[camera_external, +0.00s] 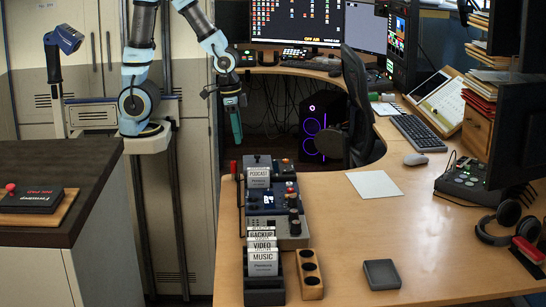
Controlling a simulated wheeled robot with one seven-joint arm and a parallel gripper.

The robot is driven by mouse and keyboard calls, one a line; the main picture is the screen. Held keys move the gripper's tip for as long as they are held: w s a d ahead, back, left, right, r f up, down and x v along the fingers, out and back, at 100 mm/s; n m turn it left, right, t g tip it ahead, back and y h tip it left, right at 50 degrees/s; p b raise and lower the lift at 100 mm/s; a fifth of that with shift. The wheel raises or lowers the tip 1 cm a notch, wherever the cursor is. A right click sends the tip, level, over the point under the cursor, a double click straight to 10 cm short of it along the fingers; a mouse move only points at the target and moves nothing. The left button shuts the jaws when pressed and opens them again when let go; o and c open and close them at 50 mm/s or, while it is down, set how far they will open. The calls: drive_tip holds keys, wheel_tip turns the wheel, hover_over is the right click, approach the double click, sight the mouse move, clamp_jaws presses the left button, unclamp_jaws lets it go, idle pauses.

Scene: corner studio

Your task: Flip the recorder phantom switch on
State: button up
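A grey recorder-like device (265,222) with a small lit blue screen and several knobs lies near the left edge of the wooden desk. Its phantom switch is too small to make out. A card reading PODCAST (258,177) stands at its far end, and cards reading MUSIC (263,267), VIDEO and BACKUP stand in a holder at its near end. My gripper (237,138) hangs pointing down beyond the far left end of the desk, above and apart from the device. It is seen edge-on, so its opening cannot be told.
A wooden block with round holes (310,275), a dark square pad (381,274) and white paper (374,184) lie on the desk (345,230). Headphones (508,224) and a keyboard (418,133) are at right. A chair (357,100) stands behind. A dark-topped counter (60,160) is at left.

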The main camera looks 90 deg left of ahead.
drive_tip(key=w+d+m, duration=0.1)
drive_tip(key=w+m, duration=0.1)
drive_tip(key=w+d+m, duration=0.1)
drive_tip(key=m, duration=0.1)
drive_tip(key=w+d+m, duration=0.1)
drive_tip(key=w, duration=0.1)
drive_tip(key=shift+w+r+m, duration=0.15)
drive_tip(key=shift+w+m, duration=0.2)
drive_tip(key=shift+m, duration=0.05)
drive_tip(key=c, duration=0.5)
drive_tip(key=w+d+m, duration=0.6)
drive_tip(key=w+m, duration=0.2)
drive_tip(key=m, duration=0.1)
drive_tip(key=shift+r, duration=0.15)
drive_tip(key=shift+w+d+m, duration=0.4)
drive_tip(key=shift+w+m, duration=0.1)
drive_tip(key=shift+m, duration=0.3)
